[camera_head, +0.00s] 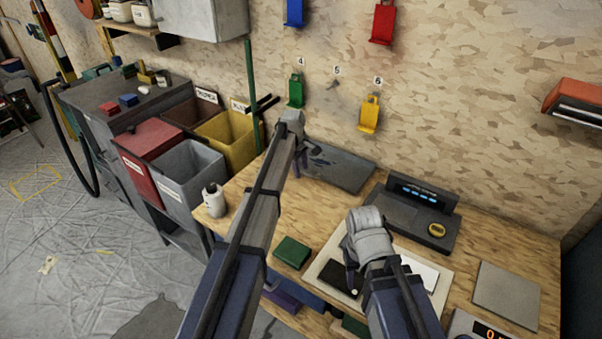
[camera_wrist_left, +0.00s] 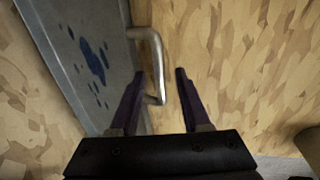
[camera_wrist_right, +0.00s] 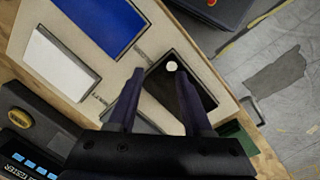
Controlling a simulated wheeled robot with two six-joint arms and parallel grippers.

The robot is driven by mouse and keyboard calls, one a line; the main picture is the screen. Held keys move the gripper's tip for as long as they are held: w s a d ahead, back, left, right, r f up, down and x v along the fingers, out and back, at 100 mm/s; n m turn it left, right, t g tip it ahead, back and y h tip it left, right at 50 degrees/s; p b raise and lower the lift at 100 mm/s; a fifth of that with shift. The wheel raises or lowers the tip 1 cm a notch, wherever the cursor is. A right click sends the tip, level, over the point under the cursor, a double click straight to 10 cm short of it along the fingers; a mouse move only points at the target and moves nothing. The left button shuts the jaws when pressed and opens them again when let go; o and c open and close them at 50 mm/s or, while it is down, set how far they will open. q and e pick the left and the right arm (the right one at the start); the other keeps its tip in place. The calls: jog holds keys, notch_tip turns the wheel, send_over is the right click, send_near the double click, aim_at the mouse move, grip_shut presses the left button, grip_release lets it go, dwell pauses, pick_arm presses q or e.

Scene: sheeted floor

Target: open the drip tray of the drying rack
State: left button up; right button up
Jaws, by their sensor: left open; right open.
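A flat grey metal piece with dark blue stains, which looks like the drip tray (camera_head: 345,172), lies at the back of the wooden bench against the wall. In the left wrist view the stained grey surface (camera_wrist_left: 84,50) is on the left, with a bent metal handle (camera_wrist_left: 158,60) at its edge. My left gripper (camera_head: 301,163) is open over the stained end; its fingers (camera_wrist_left: 160,76) appear on either side of the handle, though contact cannot be told. My right gripper (camera_head: 353,280) is open and empty above a black rectangle (camera_wrist_right: 185,75) with a white dot on a pale board.
A dark device with a blue display (camera_head: 420,195) stands right of the grey piece. A green block (camera_head: 292,252) lies near the bench's front edge. A white bottle (camera_head: 215,200) and open bins (camera_head: 188,172) stand to the left. Coloured holders (camera_head: 369,113) hang on the wall.

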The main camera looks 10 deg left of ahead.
pick_arm(q)
grip_shut()
dwell(0.3)
dwell(1.1)
